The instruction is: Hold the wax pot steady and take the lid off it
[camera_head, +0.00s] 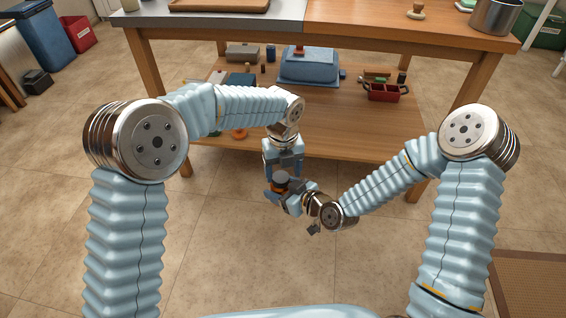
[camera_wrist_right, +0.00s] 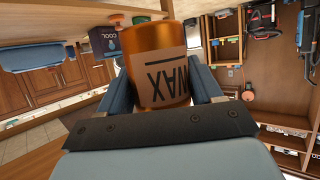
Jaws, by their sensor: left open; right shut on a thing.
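The wax pot (camera_head: 281,188) is a small orange pot with a dark lid (camera_head: 280,177) on top, in front of the workbench. In the right wrist view the amber pot (camera_wrist_right: 158,62) shows its WAX label upside down. My right gripper (camera_head: 284,194) is shut on the pot's body, one finger on each side. It holds the pot in the air, clear of the bench. My left gripper (camera_head: 283,169) is open and points down just above the lid. I cannot tell whether its fingers touch the lid, which is out of sight in the wrist view.
The wooden workbench (camera_head: 400,38) stands behind. Its lower shelf (camera_head: 345,125) carries a blue case (camera_head: 308,68), a red tray (camera_head: 385,92) and several small items. The tiled floor (camera_head: 235,240) between my arms is clear.

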